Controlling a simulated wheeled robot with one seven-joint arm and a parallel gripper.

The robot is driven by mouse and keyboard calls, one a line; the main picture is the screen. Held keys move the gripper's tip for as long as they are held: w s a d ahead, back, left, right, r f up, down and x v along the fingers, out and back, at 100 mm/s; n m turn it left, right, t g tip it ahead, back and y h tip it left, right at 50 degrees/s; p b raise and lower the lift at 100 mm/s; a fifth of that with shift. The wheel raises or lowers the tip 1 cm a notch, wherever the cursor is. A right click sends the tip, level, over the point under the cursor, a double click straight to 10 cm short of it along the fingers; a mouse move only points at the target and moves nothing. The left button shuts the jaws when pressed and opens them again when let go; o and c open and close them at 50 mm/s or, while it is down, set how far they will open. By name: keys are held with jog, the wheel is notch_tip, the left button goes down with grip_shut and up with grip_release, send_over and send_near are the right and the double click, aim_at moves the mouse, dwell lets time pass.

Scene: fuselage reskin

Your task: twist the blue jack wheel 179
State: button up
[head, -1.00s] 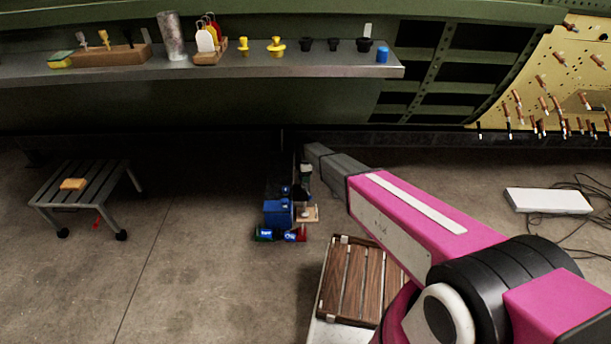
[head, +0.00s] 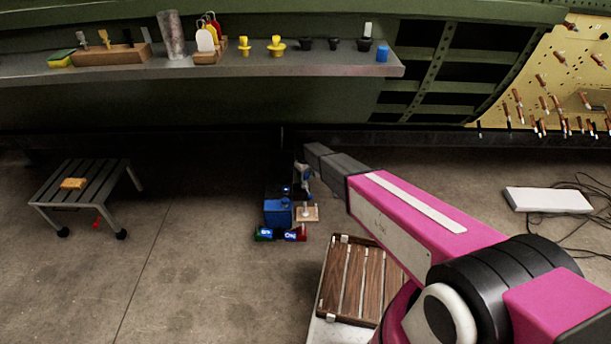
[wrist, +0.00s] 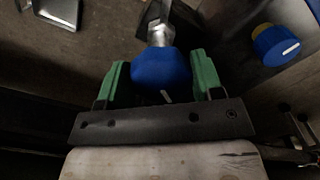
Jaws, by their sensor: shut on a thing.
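In the wrist view a blue wheel (wrist: 161,70) sits between the two green fingers of my gripper (wrist: 160,82), which is shut on it. A metal shaft runs up from the wheel. A short white mark shows at the wheel's lower edge. A second blue knob (wrist: 276,46) with a white line and a yellowish part stands apart at the right. In the head view my gripper is small and dark at the end of my arm, near the blue box (head: 278,212) on the floor; its grip is hard to make out there.
A wooden slatted crate (head: 352,280) stands on the floor at lower middle. A shelf (head: 220,70) holds tools and knobs. A white panel (head: 547,200) and cables lie at right.

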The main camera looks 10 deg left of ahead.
jog(key=m, duration=0.5)
jog(key=shift+a, duration=0.1)
jog(key=shift+s+a+m, duration=0.1)
jog(key=shift+m, duration=2.3)
jog(key=o, duration=0.9)
notch_tip(320, 180, up, 11)
jog(key=shift+f, duration=0.1)
